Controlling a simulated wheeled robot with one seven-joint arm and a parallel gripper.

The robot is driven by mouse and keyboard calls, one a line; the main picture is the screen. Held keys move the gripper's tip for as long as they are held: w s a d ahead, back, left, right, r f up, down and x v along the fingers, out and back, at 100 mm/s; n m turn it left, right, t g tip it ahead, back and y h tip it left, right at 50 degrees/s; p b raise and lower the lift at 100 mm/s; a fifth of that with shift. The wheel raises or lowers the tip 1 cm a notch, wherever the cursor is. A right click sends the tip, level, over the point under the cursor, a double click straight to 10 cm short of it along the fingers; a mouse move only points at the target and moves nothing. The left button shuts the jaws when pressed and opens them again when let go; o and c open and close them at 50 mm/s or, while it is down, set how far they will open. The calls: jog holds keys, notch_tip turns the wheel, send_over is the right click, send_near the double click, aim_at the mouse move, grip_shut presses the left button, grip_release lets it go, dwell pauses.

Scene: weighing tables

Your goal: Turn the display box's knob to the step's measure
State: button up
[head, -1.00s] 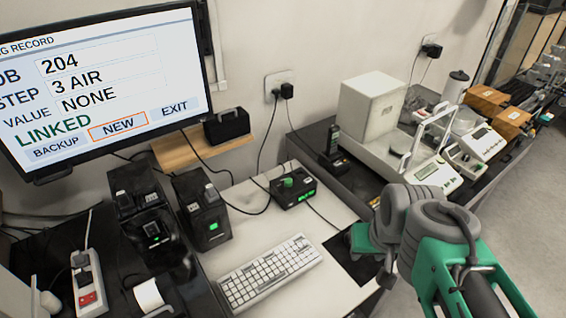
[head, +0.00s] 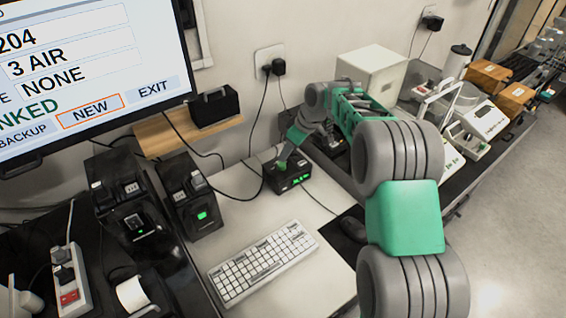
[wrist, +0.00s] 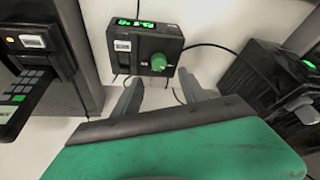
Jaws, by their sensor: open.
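The display box (head: 289,179) is a small black box with a lit green readout on the desk. It also shows in the wrist view (wrist: 127,52), turned about, with its green knob (wrist: 158,62) beside a small switch panel. The readout is too small to read. My gripper (wrist: 160,82) is open and empty. Its two grey fingers point at the box, with the knob just beyond and roughly between their tips, apparently untouched. In the head view my arm reaches over the desk and partly hides the box. The monitor (head: 85,75) shows 204, 3 AIR, NONE, and NEW outlined in orange.
A white keyboard (head: 263,262) lies in front of the box. Black devices (head: 187,195) with green lights stand left of it, and a cable runs from the box. A dark device (wrist: 270,85) is close on the right in the wrist view. Scales stand at right.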

aim_at(281, 163)
jog(key=p+x, duration=0.1)
jog(key=x, duration=0.6)
jog(key=shift+w+a+f, duration=0.15)
jog(key=shift+w+f, duration=0.05)
jog(key=shift+f, duration=0.1)
grip_shut()
